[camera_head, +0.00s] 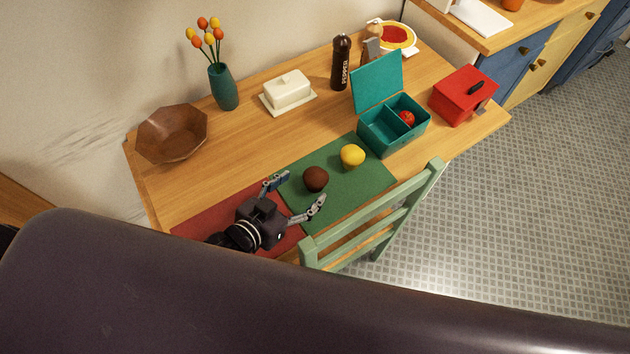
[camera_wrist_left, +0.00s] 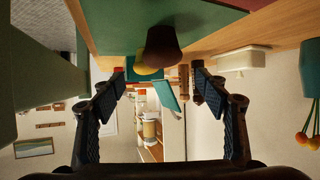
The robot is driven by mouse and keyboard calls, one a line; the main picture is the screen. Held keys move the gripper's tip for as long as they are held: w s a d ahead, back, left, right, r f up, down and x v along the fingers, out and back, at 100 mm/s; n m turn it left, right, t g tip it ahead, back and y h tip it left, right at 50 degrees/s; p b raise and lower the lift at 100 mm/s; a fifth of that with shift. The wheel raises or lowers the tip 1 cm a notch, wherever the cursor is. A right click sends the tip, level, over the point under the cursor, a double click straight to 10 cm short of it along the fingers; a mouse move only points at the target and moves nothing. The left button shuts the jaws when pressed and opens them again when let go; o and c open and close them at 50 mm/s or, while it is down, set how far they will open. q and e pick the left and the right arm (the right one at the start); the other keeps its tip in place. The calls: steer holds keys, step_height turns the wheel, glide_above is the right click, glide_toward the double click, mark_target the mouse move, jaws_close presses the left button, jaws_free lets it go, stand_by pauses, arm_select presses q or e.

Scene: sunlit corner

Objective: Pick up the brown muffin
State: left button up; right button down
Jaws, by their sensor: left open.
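The brown muffin (camera_head: 315,179) sits on the green mat (camera_head: 345,205) on the wooden table, and it also shows in the left wrist view (camera_wrist_left: 162,46), dark and rounded. A yellow muffin (camera_head: 352,156) sits on the same mat just beyond it, to the right. My left gripper (camera_head: 296,190) is open, its fingertips spread on the near side of the brown muffin. In the left wrist view the open fingers (camera_wrist_left: 158,88) have nothing between them in their grip. My right gripper is not in view.
A teal lunch box (camera_head: 367,141) with an open lid holds a red item. A red box (camera_head: 449,111), white butter dish (camera_head: 288,93), pepper mill (camera_head: 341,65), vase (camera_head: 222,90) and brown bowl (camera_head: 170,140) stand around. A green chair (camera_head: 375,208) borders the near edge.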

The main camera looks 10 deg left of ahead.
mark_target(308, 188)
arm_select(q)
steer(key=f+b, duration=0.1)
steer(key=f, duration=0.1)
steer(key=shift+w+a+f+b, duration=0.1)
steer(key=shift+w+f+b, duration=0.1)
steer(key=shift+f+b, duration=0.2)
steer(key=shift+f, duration=0.2)
steer(key=shift+x, duration=1.05)
steer(key=x, duration=0.4)
steer(key=shift+w+f+p, duration=0.15)
steer(key=shift+f+p, duration=0.05)
steer(key=shift+p, duration=0.2)
steer(key=shift+w+f, duration=0.3)
steer(key=shift+w, duration=0.2)
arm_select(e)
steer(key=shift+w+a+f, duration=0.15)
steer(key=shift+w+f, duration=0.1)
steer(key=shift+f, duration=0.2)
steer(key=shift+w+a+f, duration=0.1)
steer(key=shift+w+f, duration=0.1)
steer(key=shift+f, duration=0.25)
arm_select(q)
steer(key=shift+c, duration=0.2)
steer(key=c, duration=1.3)
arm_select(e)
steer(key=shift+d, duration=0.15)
